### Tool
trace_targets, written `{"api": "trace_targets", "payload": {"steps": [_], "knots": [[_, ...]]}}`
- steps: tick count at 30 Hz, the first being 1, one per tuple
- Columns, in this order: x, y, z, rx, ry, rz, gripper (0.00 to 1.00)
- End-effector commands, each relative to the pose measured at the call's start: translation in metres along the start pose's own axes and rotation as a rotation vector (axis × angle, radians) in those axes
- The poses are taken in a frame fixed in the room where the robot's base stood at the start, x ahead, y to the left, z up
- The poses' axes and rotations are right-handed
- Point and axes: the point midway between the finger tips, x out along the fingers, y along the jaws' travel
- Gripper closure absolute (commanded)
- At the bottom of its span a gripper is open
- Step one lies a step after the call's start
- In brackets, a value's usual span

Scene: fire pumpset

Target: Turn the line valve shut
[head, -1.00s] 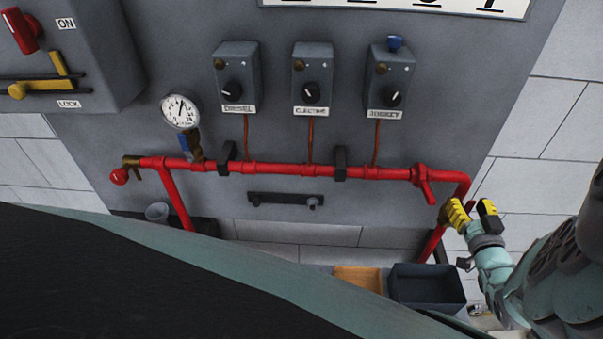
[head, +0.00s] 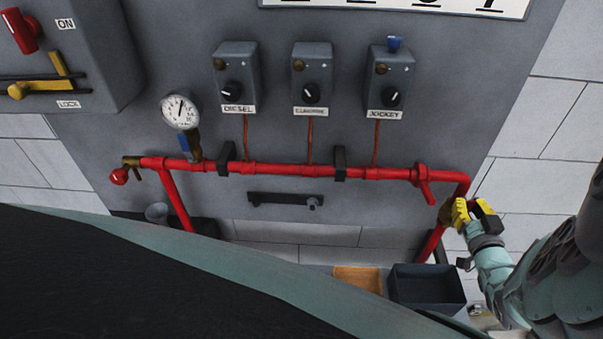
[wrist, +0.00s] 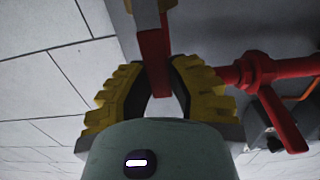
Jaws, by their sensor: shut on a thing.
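My gripper (head: 472,211) is at the right end of the red pipe, at the brass-coloured valve (head: 446,213) on the downward pipe. In the wrist view its yellow fingers (wrist: 160,85) are shut on a red valve handle (wrist: 153,55), a flat bar that runs down between them. In the head view the gripper mostly hides this handle. A second red lever (head: 426,190) hangs from the pipe just left of the bend. It also shows in the wrist view (wrist: 284,122), right of my gripper and apart from it. No label shows which is the line valve.
The red pipe (head: 280,170) crosses the grey panel below three switch boxes. A pressure gauge (head: 180,111) and a red-knobbed tap (head: 120,176) are at the left. A dark bin (head: 428,289) and an orange tray (head: 358,280) stand below. White wall lies to the right.

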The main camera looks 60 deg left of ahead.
Motion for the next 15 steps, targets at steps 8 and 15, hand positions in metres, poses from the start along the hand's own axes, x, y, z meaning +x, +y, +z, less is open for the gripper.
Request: {"api": "trace_targets", "payload": {"steps": [8, 15], "knots": [[0.0, -0.002, 0.001, -0.016, -0.002, 0.0, 1.0], [0.001, -0.01, 0.002, -0.103, -0.005, -0.004, 1.0]]}}
